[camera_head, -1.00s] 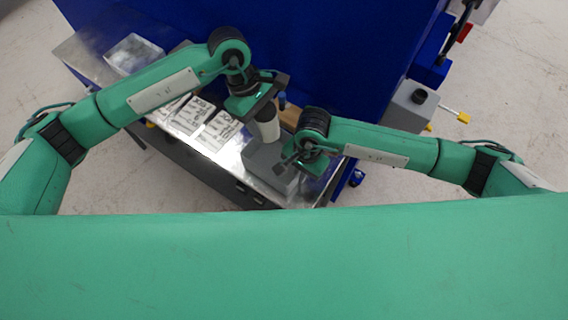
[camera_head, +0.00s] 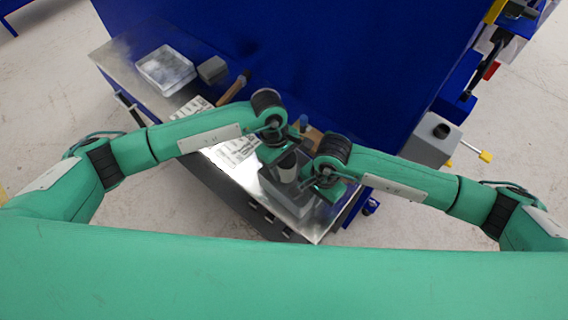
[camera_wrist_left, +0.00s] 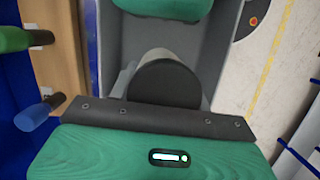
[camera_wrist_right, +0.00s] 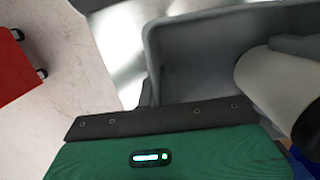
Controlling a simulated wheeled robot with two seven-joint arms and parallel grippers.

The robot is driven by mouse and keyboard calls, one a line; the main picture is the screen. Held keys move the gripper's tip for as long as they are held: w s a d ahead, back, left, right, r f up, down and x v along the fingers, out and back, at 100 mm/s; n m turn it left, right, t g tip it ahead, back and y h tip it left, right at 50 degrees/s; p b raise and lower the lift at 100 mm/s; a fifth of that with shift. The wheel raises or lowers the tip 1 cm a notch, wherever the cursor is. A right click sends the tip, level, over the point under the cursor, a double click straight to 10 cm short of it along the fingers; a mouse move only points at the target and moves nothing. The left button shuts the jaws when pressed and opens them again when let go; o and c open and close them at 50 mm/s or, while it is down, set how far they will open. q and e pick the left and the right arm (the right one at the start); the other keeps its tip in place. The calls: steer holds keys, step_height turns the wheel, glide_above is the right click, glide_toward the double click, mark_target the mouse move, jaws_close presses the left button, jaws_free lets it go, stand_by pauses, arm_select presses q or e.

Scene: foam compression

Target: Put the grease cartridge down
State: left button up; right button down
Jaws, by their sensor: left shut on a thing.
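The grease cartridge is a pale cylinder with a dark round end (camera_wrist_left: 168,80). In the head view the cartridge (camera_head: 287,167) stands over the grey bin (camera_head: 290,202), roughly upright. My left gripper (camera_head: 282,150) is shut on it. In the right wrist view the cartridge's white side (camera_wrist_right: 268,85) shows between the bin walls, with a grey finger against it. Its lower end is hidden, so I cannot tell whether it touches the bin floor. My right gripper (camera_head: 324,178) is at the bin's right edge, close to the wall; its fingertips are mostly hidden.
The bin sits at the near right end of a shiny metal bench (camera_head: 322,222). Printed cards (camera_head: 238,150), a clear tray (camera_head: 165,70) and a grey block (camera_head: 212,69) lie further left. A wooden piece with a blue-handled item (camera_head: 303,122) is behind the bin. A blue wall backs the bench.

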arm_select(q)
steer(key=o, duration=1.1)
steer(key=shift+f, duration=0.1)
steer(key=shift+o, duration=0.2)
steer(key=v, duration=1.2)
arm_select(e)
steer(key=c, duration=1.6)
jaws_free()
steer(key=shift+o, duration=0.2)
steer(key=shift+r, duration=0.1)
